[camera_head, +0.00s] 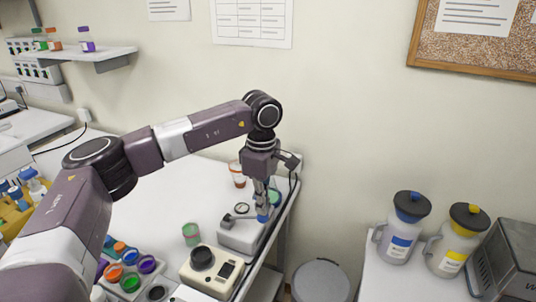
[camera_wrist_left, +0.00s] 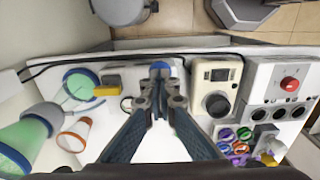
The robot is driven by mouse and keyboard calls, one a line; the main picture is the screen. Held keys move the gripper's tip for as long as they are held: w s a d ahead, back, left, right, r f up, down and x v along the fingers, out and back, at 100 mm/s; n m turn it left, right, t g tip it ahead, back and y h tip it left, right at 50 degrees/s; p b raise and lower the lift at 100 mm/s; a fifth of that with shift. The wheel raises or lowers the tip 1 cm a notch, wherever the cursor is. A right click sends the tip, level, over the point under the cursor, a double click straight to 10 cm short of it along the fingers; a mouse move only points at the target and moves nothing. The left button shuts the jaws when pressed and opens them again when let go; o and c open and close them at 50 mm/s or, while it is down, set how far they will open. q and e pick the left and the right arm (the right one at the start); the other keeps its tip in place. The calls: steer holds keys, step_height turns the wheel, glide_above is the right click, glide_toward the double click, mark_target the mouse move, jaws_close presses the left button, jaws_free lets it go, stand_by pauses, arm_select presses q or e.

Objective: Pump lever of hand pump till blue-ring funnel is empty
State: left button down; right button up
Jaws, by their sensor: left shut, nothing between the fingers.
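The hand pump (camera_head: 240,237) appears to be the white box with a small dial on top; a grey lever-like part lies on its left. My left gripper (camera_head: 263,208) points down over the pump's right side, shut and empty. A blue round part (camera_head: 263,218) is just at its fingertips; it also shows in the left wrist view (camera_wrist_left: 160,65), where the closed fingers (camera_wrist_left: 160,85) partly cover it. A round vessel with green contents and a bluish rim (camera_wrist_left: 80,85), perhaps the blue-ring funnel, stands beyond the pump. My right gripper is not in view.
An orange-rimmed funnel (camera_head: 238,172) and a green cup (camera_head: 190,235) stand near the pump. A beige device with a black knob (camera_head: 202,258) is in front. Several coloured jars (camera_head: 131,282) stand at lower left. A bin (camera_head: 321,283) stands in the gap right of the table.

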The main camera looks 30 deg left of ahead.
mark_target(266, 216)
arm_select(q)
steer(key=shift+f, duration=0.25)
steer(key=shift+d+f+b, duration=0.35)
steer(key=shift+f+b, duration=0.1)
steer(key=shift+f, duration=0.35)
steer(key=shift+d+f+b, duration=0.2)
steer(key=shift+f+b, duration=0.3)
steer(key=shift+f, duration=0.15)
